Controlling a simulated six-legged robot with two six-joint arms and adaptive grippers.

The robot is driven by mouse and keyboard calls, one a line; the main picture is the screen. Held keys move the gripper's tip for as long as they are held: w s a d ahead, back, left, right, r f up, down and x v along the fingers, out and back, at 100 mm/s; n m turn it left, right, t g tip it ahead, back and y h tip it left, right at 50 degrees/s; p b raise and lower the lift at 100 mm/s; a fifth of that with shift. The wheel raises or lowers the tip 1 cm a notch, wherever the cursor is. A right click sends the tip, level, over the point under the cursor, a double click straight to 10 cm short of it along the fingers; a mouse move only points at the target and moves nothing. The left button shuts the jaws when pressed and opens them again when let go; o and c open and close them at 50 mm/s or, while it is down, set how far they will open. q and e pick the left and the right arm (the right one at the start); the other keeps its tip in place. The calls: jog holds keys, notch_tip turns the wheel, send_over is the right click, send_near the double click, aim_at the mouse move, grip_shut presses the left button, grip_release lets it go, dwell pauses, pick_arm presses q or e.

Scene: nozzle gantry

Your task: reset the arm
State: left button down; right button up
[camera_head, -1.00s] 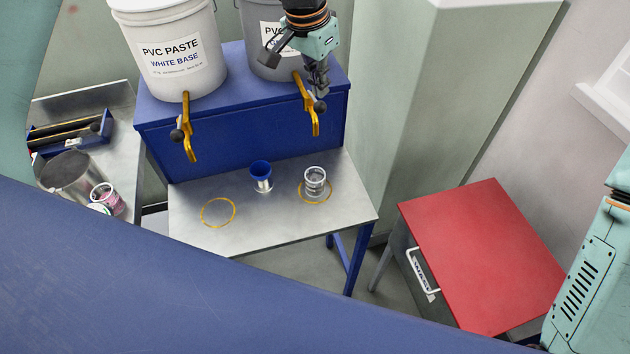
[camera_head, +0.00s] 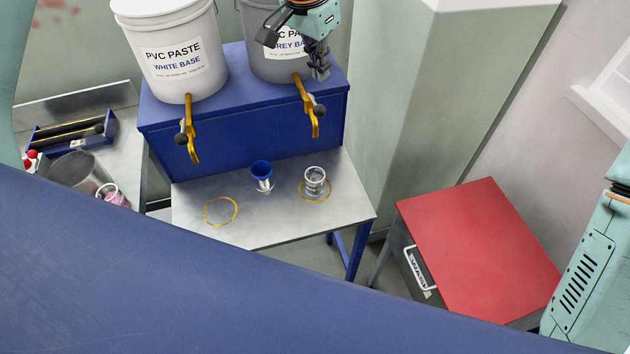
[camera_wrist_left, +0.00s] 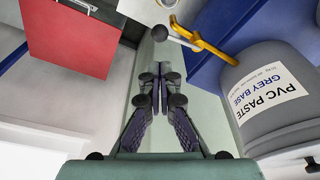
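My left gripper (camera_head: 319,68) hangs at the top of the head view, in front of the grey-base pail (camera_head: 282,42) and above the right yellow tap. Its fingers are together with nothing between them. In the left wrist view the fingers (camera_wrist_left: 157,103) converge to touching or nearly touching tips, empty. The grey-base pail (camera_wrist_left: 285,95) stands to their right there, close by. My right gripper is outside both views.
A white-base pail (camera_head: 172,48) shares the blue cabinet (camera_head: 240,125) with two yellow taps (camera_head: 190,130). A blue cup (camera_head: 262,172) and a clear jar (camera_head: 315,180) stand on the metal table (camera_head: 270,220). A red-topped cabinet (camera_head: 480,245) is at right.

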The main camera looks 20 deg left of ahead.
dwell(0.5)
pick_arm(q)
jog(key=shift+w+r, duration=0.1)
jog(key=shift+w, duration=0.3)
jog(key=s+a+f+n+t+b, duration=0.1)
jog(key=s+f+b, duration=0.3)
jog(key=f, duration=0.7)
jog(key=s+a+f+n+y+b, duration=0.1)
jog(key=s+f+b, duration=0.4)
jog(key=f, duration=0.6)
jog(key=s+a+f+n+t+b, duration=0.1)
jog(key=s+a+f+n+b, duration=0.2)
jog(key=s+f, duration=0.4)
jog(key=shift+s+a+f+t+b, duration=0.1)
jog(key=shift+a+f+b, duration=0.15)
jog(key=shift+f, duration=0.6)
jog(key=shift+s+a+f+t+b, duration=0.1)
jog(key=shift+a+f+b, duration=0.15)
jog(key=shift+f, duration=0.55)
jog(key=shift+s+a+f+t+b, duration=0.15)
jog(key=shift+f+b, duration=0.1)
jog(key=shift+f, duration=0.6)
jog(key=s+f+g+b, duration=0.4)
jog(key=s+f+b, duration=0.8)
jog(key=s+f, duration=0.6)
jog(key=s, duration=0.4)
jog(key=shift+f+n+g, duration=0.3)
jog(key=shift+f+g, duration=0.05)
jog(key=shift+f, duration=0.05)
